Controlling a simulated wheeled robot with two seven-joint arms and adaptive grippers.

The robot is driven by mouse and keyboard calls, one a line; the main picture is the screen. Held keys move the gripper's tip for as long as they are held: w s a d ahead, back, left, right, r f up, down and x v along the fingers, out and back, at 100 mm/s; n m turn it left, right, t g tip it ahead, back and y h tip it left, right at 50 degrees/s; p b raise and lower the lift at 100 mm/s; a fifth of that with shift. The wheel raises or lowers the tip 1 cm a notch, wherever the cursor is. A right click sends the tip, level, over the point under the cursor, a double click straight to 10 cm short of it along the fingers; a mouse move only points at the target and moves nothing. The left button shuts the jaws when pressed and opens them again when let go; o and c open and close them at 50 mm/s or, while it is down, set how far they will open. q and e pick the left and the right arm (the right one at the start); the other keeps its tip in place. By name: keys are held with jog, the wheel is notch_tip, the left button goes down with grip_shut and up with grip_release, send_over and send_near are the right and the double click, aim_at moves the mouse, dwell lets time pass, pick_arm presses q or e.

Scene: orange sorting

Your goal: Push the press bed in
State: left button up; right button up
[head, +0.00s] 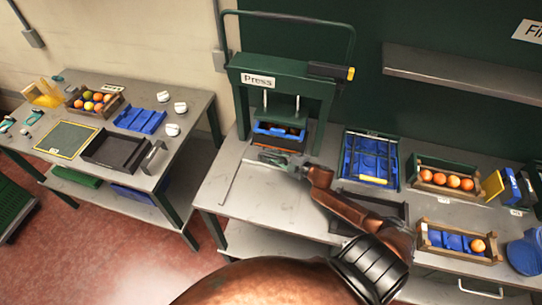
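The green press (282,75), labelled "Press", stands at the back of the middle table. A blue tray (262,138) with dark and orange contents sits low between its posts, under the green press plate (283,107). The bed itself is mostly hidden by the tray and my gripper, so how far in it sits is hard to tell. My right gripper (264,158) is just in front of the tray, low over the table. Its fingers are too small to tell open from shut, and contact is unclear. My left gripper is out of view.
Thin rails (232,181) lie on the table left of my gripper. A blue rack (370,158), a dark tray (397,208) and a crate of oranges (418,182) stand to the right. The table's front left is clear. A side table (195,105) stands left across a gap.

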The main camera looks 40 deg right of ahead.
jog(key=o, duration=0.9)
jog(key=r, duration=0.5)
jog(key=w+r, duration=0.1)
jog(key=r, duration=0.2)
jog(key=shift+w+d+r, duration=0.1)
jog(key=shift+r, duration=0.05)
jog(key=shift+s+r, duration=0.35)
jog(key=shift+r, duration=0.2)
jog(key=shift+s+r, duration=0.3)
jog(key=shift+r, duration=0.2)
jog(key=c, duration=0.9)
jog(key=shift+s+r, duration=0.15)
jog(key=shift+f, duration=0.3)
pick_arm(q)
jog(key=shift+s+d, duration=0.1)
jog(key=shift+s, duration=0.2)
pick_arm(e)
jog(key=shift+w, duration=0.25)
